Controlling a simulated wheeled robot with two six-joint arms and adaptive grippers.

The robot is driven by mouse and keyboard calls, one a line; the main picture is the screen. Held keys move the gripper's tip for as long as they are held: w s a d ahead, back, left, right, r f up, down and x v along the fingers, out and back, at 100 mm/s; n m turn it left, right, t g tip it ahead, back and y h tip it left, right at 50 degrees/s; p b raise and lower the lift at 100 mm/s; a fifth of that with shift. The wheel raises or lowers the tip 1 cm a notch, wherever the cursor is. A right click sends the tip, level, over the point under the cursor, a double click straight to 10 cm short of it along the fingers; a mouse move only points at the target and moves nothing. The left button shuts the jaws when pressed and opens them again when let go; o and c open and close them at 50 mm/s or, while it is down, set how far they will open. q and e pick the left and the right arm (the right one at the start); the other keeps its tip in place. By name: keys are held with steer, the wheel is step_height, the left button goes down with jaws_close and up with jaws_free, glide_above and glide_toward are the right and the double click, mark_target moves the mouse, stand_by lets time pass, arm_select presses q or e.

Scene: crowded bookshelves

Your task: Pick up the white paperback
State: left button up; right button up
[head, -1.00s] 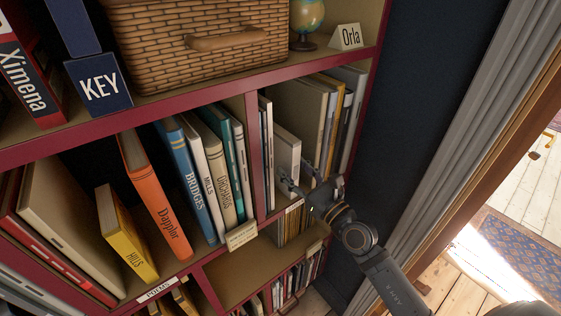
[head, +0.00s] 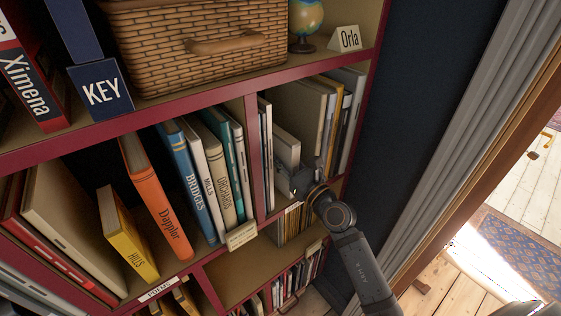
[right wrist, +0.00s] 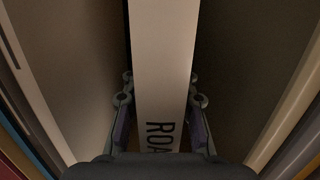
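The white paperback (head: 287,148) stands in the right-hand bay of the middle shelf. Its pale spine, with dark letters reading "ROA", fills the middle of the right wrist view (right wrist: 162,70). My right gripper (head: 295,184) is at the front of this book. In the right wrist view its two fingers (right wrist: 160,125) are on either side of the spine, with a thin dark gap on each side, so it looks open around the book. The rest of the lettering is hidden by the gripper body. My left gripper is not in view.
Slim books (head: 266,150) and a red divider (head: 256,155) are to the left. A wicker basket (head: 200,45) and small globe (head: 306,20) sit on the shelf above.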

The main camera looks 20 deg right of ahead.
mark_target(296, 148)
jaws_close()
steer(key=shift+r, duration=0.1)
steer(key=shift+r, duration=0.2)
step_height(296, 148, up, 7)
steer(key=p, duration=0.3)
steer(key=shift+s+f, duration=0.1)
steer(key=shift+s, duration=0.05)
steer(key=v, duration=0.3)
steer(key=shift+p, duration=0.4)
steer(key=r+p+v, duration=0.2)
steer(key=p+v, duration=0.9)
steer(key=v, duration=0.5)
steer(key=shift+s+d+r, duration=0.25)
steer(key=shift+s+r, duration=0.05)
steer(key=shift+s, duration=0.15)
